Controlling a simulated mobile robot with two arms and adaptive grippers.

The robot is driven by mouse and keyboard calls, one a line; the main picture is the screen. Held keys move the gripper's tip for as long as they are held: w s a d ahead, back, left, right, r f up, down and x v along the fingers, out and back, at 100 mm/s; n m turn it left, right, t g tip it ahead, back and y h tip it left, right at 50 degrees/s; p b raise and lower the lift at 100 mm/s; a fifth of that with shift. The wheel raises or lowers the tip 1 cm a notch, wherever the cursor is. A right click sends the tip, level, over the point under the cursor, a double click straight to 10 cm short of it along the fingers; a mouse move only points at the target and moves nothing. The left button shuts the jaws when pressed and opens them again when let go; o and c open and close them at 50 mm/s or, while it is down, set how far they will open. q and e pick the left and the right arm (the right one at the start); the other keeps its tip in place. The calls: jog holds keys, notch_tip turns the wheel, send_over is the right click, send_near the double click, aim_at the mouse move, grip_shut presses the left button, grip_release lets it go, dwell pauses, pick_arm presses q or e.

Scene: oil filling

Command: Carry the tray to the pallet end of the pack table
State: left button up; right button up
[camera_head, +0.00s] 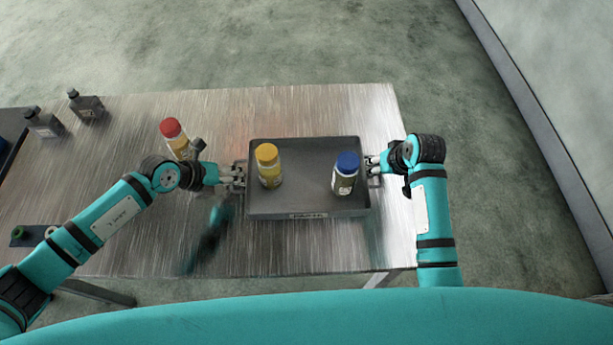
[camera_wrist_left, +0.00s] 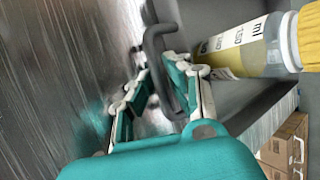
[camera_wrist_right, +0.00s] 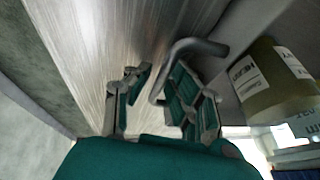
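The dark grey tray (camera_head: 308,205) lies on the metal pack table (camera_head: 320,245) near its right end. A yellow-capped bottle (camera_head: 268,168) stands in its left part and a blue-capped bottle (camera_head: 345,175) in its right part. My left gripper (camera_head: 236,176) is at the tray's left handle. In the left wrist view its fingers (camera_wrist_left: 158,95) are open with the handle (camera_wrist_left: 160,62) between them, nearer one finger. My right gripper (camera_head: 373,168) is at the right handle. In the right wrist view its fingers (camera_wrist_right: 158,90) are open on either side of that handle (camera_wrist_right: 190,48).
A red-capped bottle (camera_head: 177,140) stands left of the tray, close to my left wrist. Two dark bottles (camera_head: 87,107) stand at the table's far left. A small holder with round items (camera_head: 32,236) lies at the left front. The tabletop behind the tray is clear.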

pick_arm(q)
grip_shut()
pick_arm(e)
grip_shut()
pick_arm(q)
jog(key=shift+r, duration=0.1)
pick_arm(e)
jog(key=shift+r, duration=0.1)
